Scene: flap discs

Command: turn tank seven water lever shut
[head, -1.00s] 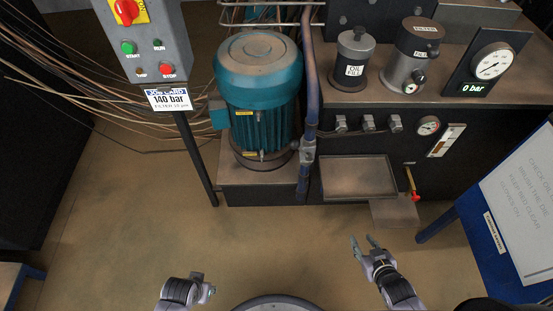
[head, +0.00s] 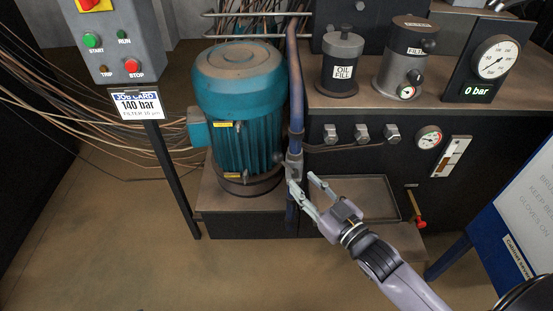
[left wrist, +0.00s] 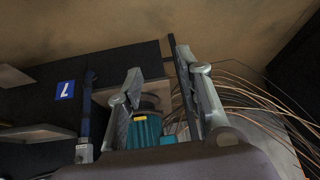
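A blue upright pipe (head: 296,85) runs down beside the teal motor, with a grey valve fitting (head: 293,166) low on it. I cannot clearly make out a lever on the fitting. My right gripper (head: 303,184) is open and empty, its fingertips overlapping the pipe just below the fitting; contact cannot be told. A blue plate with a 7 (left wrist: 65,90) shows on the dark tank front in the left wrist view, beside the pipe (left wrist: 86,115). My left gripper (left wrist: 158,62) is open and empty; it is out of the head view.
The teal motor (head: 240,110) stands left of the pipe. A brown tray (head: 365,195) and a red-handled tap (head: 419,223) are to the right. A control box (head: 120,45) on a post and loose cables (head: 70,120) are at left. The floor in front is clear.

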